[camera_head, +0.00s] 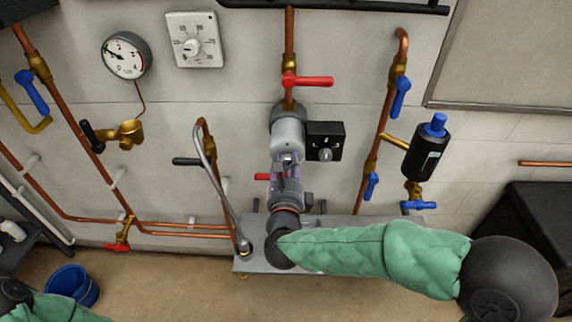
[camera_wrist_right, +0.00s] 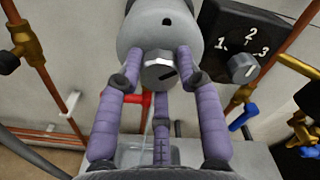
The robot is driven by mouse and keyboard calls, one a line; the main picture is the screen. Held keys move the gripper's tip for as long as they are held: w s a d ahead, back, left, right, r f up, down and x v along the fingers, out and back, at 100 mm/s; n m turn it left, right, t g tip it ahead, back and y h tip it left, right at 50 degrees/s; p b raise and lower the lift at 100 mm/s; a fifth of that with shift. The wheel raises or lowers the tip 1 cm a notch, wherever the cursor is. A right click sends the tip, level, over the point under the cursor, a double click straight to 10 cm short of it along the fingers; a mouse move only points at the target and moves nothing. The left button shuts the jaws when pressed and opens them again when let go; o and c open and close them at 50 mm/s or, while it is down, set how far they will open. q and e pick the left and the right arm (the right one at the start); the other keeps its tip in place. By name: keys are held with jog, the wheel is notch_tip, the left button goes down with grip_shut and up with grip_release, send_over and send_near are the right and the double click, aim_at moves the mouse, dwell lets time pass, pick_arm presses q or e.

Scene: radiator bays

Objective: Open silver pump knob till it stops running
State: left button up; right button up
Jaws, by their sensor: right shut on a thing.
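The grey pump body (camera_head: 288,130) is on the wall pipe at the centre. Its silver faceted knob (camera_wrist_right: 159,70), with a black mark, faces me in the right wrist view. My right gripper (camera_head: 288,160) reaches up to the pump, its purple fingers on both sides of the knob and a third below; it is shut on the knob. A pale streak, perhaps water, shows behind the fingers in the wrist view. Only part of my left arm shows at bottom left; its gripper is out of view.
A black box (camera_head: 340,140) with a silver dial (camera_wrist_right: 243,68) marked 1, 2, 3 sits just right of the pump. A red lever valve (camera_head: 312,81) is above. A grey lever spout (camera_head: 222,195) stands left of my arm. A metal tray (camera_head: 385,222) is below.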

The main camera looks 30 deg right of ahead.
jog(key=shift+s+d+f+m, duration=0.1)
jog(key=shift+d+f+m, duration=0.1)
jog(key=shift+m, duration=0.4)
jog(key=shift+a+f, duration=0.1)
jog(key=shift+f, duration=0.05)
jog(key=o, duration=1.2)
jog(key=shift+c, duration=0.2)
jog(key=shift+s, duration=0.1)
jog(key=shift+s+a+r, duration=0.2)
jog(key=shift+s+a, duration=0.05)
jog(key=v, duration=1.1)
jog(key=shift+s+d+f, duration=0.1)
